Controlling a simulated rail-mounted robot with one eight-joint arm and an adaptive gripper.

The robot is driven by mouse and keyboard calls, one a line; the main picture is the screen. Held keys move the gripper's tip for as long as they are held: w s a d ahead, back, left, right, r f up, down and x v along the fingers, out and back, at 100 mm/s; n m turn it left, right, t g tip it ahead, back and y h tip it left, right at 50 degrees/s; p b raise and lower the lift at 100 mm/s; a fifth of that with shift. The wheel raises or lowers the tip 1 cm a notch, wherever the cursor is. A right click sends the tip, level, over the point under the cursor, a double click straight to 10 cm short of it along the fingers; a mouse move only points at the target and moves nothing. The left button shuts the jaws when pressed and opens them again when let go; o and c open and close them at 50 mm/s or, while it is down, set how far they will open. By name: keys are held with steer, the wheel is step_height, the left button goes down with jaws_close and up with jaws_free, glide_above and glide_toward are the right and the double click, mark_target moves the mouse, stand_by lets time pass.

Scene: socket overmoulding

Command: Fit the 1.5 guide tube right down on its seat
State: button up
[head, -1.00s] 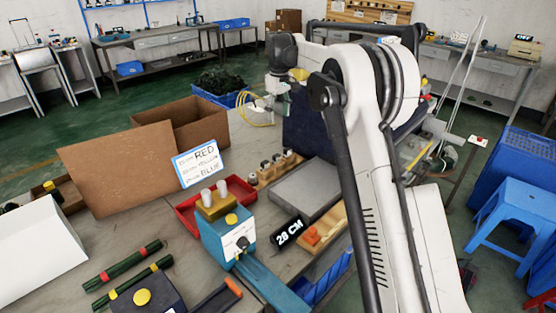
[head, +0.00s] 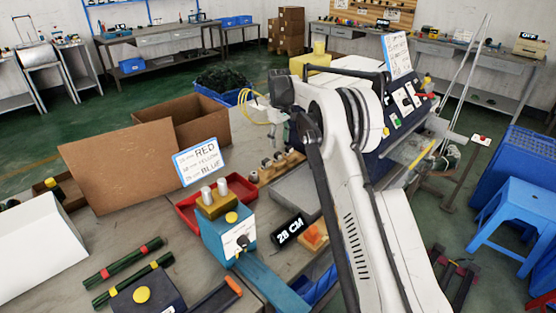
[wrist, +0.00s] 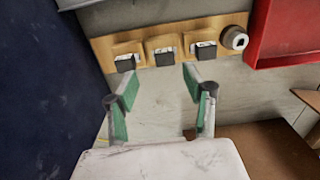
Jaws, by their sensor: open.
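In the wrist view my gripper (wrist: 159,82) is open and empty, its green-padded fingers apart over bare table in front of a wooden rack (wrist: 122,32). Three dark pieces with small white labels (wrist: 163,55) sit on wooden blocks along the rack, close beyond my fingertips. The labels are too small to read, so I cannot tell which piece is the 1.5 guide tube. In the head view the rack (head: 266,178) is partly hidden, with small grey pieces on it.
A red tray (wrist: 285,40) lies right of the rack, and a dark blue panel (wrist: 45,90) on the left. A brown cardboard box (wrist: 262,150) is at lower right.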

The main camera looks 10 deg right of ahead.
mark_target(278, 153)
steer(key=shift+s+a+f, duration=0.1)
steer(key=shift+a+f, duration=0.05)
steer(key=shift+f, duration=1.25)
steer(key=shift+s+a+f, duration=0.1)
steer(key=shift+a+f, duration=0.05)
steer(key=shift+f, duration=1.25)
jaws_close()
